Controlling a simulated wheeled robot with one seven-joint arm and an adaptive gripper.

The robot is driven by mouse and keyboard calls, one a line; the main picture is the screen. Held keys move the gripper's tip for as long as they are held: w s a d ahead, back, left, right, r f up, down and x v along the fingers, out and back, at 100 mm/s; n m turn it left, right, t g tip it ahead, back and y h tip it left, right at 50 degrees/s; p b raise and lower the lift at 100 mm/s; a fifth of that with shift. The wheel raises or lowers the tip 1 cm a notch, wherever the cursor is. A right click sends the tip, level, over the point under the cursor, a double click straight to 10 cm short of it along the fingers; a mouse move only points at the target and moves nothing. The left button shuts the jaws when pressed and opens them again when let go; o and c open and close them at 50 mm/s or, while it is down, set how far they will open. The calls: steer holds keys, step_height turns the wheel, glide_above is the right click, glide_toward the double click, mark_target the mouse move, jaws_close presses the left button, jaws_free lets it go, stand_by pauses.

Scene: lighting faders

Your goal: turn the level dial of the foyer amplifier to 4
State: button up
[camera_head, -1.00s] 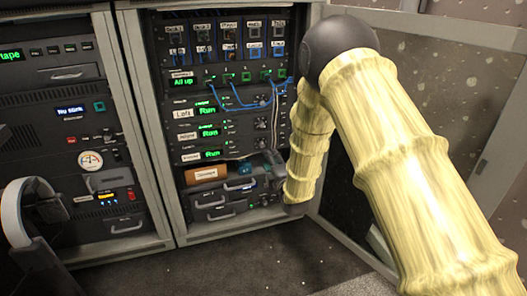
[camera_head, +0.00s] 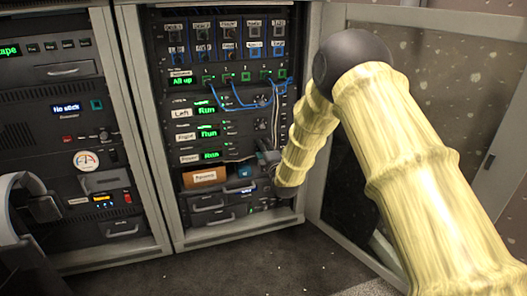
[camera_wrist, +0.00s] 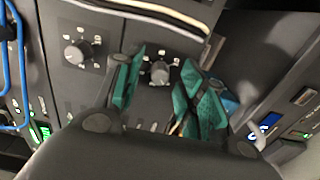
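The foyer amplifier (camera_head: 211,155) is the lowest of three amplifier units with green "Run" displays in the right rack. My gripper (camera_head: 266,158) is at the right end of that unit in the head view, partly hidden by my arm. In the wrist view my gripper (camera_wrist: 160,88) is open, its teal pads apart. A grey level dial (camera_wrist: 160,72) shows between the fingertips, with a gap to the pads visible on at least the left side. I cannot tell whether the pads touch it. Its scale marks are too small to read.
A second dial (camera_wrist: 76,52) sits up and left of the gripper in the wrist view. Blue patch cables (camera_head: 240,106) hang above the amplifiers. An orange-brown box (camera_head: 204,176) stands on the shelf below. An open rack door (camera_head: 322,200) stands to the right.

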jaws_close()
steer(key=shift+r+m+p, duration=0.1)
steer(key=shift+m+p, duration=0.2)
steer(key=shift+p, duration=0.25)
steer(key=m+p, duration=1.6)
steer(key=m, duration=0.4)
steer(key=shift+m, duration=0.4)
steer(key=shift+o, duration=0.2)
jaws_free()
